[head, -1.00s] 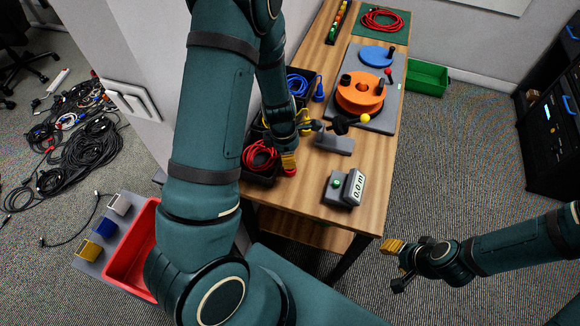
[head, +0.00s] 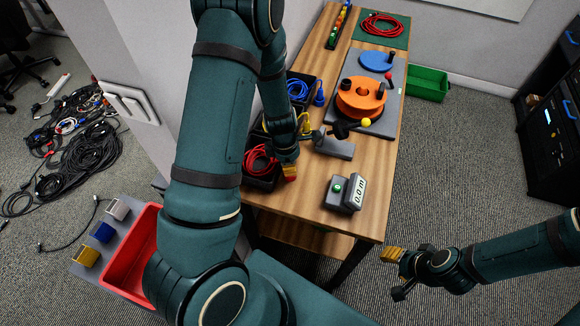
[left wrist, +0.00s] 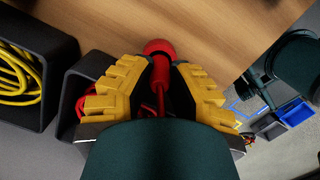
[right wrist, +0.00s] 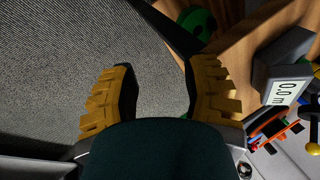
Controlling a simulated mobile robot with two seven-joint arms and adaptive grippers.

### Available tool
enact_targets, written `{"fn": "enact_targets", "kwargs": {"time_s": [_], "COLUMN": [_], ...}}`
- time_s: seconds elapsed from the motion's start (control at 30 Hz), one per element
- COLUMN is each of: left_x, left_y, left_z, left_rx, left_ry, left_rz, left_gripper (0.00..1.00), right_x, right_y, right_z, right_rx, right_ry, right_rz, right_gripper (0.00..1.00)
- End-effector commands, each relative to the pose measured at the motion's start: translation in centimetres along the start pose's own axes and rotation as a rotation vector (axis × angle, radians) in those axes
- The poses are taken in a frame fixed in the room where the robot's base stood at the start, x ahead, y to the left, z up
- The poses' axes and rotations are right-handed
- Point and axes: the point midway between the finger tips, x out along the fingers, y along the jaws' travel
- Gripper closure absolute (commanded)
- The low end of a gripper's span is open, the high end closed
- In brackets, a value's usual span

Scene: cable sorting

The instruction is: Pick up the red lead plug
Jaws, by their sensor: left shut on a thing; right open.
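The red lead (head: 259,160) lies coiled in a black bin on the table's near left part. Its red plug (left wrist: 159,47) sits between the yellow fingers of my left gripper (left wrist: 160,75) in the left wrist view. My left gripper (head: 290,171) is shut on the plug at the bin's right side in the head view. The fingers hide part of the plug. I cannot tell whether it touches the table. My right gripper (head: 393,254) is open and empty off the table's right side; its parted fingers also show in the right wrist view (right wrist: 162,85).
Bins with a blue lead (head: 298,88) and a yellow lead (left wrist: 16,78) stand beyond the red one. A meter reading 0.0 m (head: 347,192) and an orange reel (head: 361,97) stand to the right. A red tray (head: 131,253) is at lower left.

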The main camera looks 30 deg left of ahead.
Motion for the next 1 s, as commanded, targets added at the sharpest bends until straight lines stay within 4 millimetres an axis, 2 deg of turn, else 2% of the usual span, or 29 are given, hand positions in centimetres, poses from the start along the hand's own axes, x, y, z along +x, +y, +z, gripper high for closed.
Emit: {"fn": "enact_targets", "kwargs": {"time_s": [0.17,0.4,0.6,1.0], "left_x": [-2.0,-6.8,-9.3,-9.9], "left_y": [0.0,0.1,0.0,0.0], "left_z": [0.3,0.9,1.2,1.2], "left_rx": [0.002,0.003,0.001,0.0], "left_ry": [-0.001,-0.002,-0.001,0.0], "left_rz": [0.003,0.003,0.002,0.0], "left_gripper": [1.0,1.0,1.0,1.0], "right_x": [-0.7,-2.3,-3.1,-3.2], "right_y": [-0.3,-0.9,-1.2,-1.2], "right_z": [-0.3,-1.0,-1.5,-1.6], "right_rx": [0.002,0.006,0.009,0.01], "right_ry": [0.005,0.021,0.031,0.033], "right_rz": [0.001,0.002,0.003,0.003], "right_gripper": [0.53,0.53,0.53,0.53]}}
